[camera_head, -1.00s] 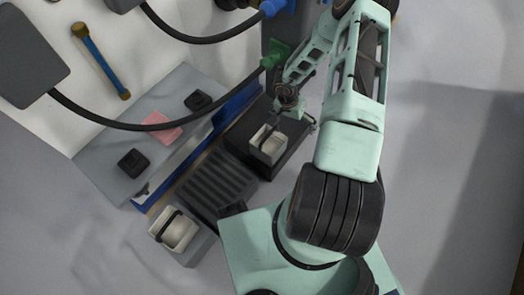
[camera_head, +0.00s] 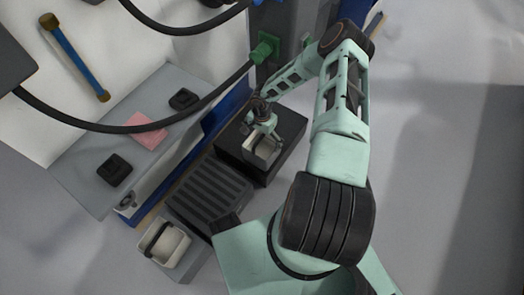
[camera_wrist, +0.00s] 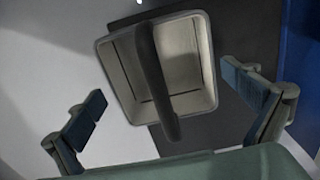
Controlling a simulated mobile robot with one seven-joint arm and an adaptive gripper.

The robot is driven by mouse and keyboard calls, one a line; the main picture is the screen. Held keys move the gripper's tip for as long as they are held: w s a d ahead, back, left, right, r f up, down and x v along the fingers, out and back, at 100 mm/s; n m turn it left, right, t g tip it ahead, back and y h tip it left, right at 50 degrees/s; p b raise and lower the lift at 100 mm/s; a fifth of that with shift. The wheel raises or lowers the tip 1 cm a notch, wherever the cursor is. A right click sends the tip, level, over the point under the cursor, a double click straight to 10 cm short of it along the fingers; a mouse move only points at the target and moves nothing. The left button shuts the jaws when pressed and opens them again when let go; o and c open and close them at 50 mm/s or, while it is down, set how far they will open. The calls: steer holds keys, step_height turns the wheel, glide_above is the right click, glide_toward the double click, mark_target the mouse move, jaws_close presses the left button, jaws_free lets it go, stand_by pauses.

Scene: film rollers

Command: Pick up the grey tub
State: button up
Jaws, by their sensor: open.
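A light grey tub (camera_head: 262,150) with a dark arched handle stands on a black platform (camera_head: 286,133). It fills the upper middle of the wrist view (camera_wrist: 187,62), and its handle crosses its open top. My gripper (camera_head: 262,130) is over the tub's far side in the head view. In the wrist view my gripper (camera_wrist: 162,88) has its fingers wide apart, one on each side of the tub and handle, holding nothing. The exact height gap is unclear. A second pale tub with a dark handle (camera_head: 172,247) stands on a grey block at the lower left.
A ribbed dark tray (camera_head: 209,190) lies between the two tubs. A grey bench (camera_head: 130,95) at left carries two black blocks and a pink pad (camera_head: 147,132). A black cable with a green plug (camera_head: 263,50) hangs near my arm. Floor at right is clear.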

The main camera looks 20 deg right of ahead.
steer(key=b, duration=0.2)
glide_above(262, 153)
step_height(262, 153, down, 4)
steer(key=shift+s+f, duration=0.1)
steer(key=shift+f, duration=0.1)
steer(key=shift+r, duration=0.1)
steer(key=c, duration=1)
steer(key=shift+r, duration=0.1)
